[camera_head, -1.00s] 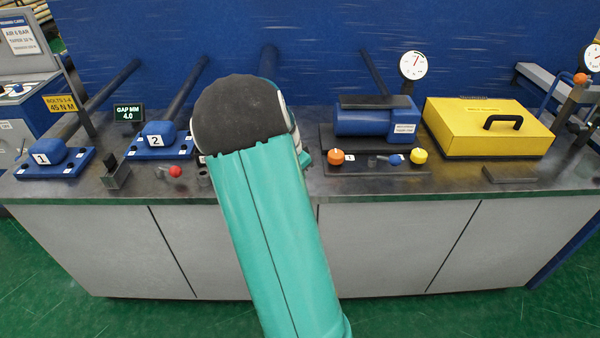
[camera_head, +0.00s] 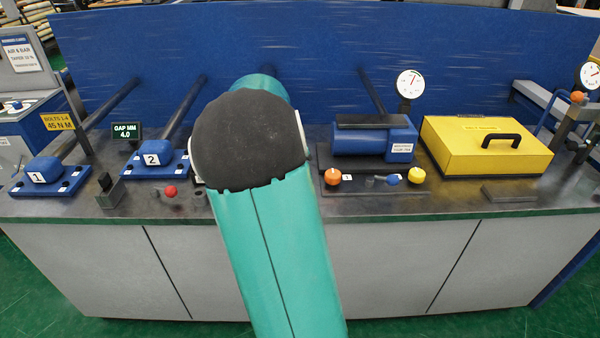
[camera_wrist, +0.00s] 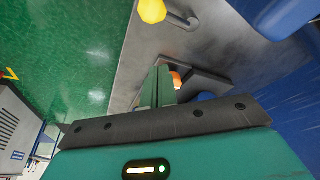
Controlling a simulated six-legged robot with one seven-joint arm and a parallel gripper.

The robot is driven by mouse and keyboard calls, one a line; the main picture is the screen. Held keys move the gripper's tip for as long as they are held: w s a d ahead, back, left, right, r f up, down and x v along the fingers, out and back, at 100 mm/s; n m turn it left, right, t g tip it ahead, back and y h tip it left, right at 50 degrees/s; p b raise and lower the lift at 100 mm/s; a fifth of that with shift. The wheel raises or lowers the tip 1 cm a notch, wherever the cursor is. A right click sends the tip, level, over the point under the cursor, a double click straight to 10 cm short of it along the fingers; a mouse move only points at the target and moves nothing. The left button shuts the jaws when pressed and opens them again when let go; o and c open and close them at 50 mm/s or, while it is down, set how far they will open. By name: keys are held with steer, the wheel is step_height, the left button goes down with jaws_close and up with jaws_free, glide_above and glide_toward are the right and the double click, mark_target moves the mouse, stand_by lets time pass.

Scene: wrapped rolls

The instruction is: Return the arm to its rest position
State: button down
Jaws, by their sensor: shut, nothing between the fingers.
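My arm (camera_head: 268,240) rises from the bottom of the head view in teal, with a dark rounded joint (camera_head: 248,140) in front of the bench. Another teal part of it shows just behind that joint. My gripper (camera_wrist: 158,84) is hidden in the head view. In the wrist view its two green fingers are together, with nothing between them. I cannot tell the gap between fingers and bench.
The bench (camera_head: 385,214) holds blue blocks 1 (camera_head: 45,175) and 2 (camera_head: 152,160), a blue cylinder unit (camera_head: 372,140), a dial gauge (camera_head: 410,84) and a yellow case (camera_head: 487,148). A blue wall (camera_head: 330,45) stands behind. Green floor (camera_wrist: 75,60) lies beside the bench.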

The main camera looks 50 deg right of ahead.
steer(key=shift+d, duration=0.15)
steer(key=s+a+r+n+t+y, duration=0.15)
steer(key=a+r+n, duration=0.3)
steer(key=a, duration=0.65)
steer(key=a+r+n+t+y, duration=0.1)
steer(key=a+r+n+t, duration=0.3)
steer(key=a, duration=0.6)
steer(key=s+a+n, duration=0.5)
steer(key=a+n, duration=0.1)
steer(key=a, duration=0.3)
steer(key=s+a+r+n+y, duration=0.1)
steer(key=s+a+n, duration=0.4)
steer(key=a, duration=0.4)
steer(key=shift+s+a+n+t, duration=0.15)
steer(key=shift+s+n+t, duration=0.2)
steer(key=shift+s, duration=0.2)
steer(key=c, duration=2.1)
jaws_free()
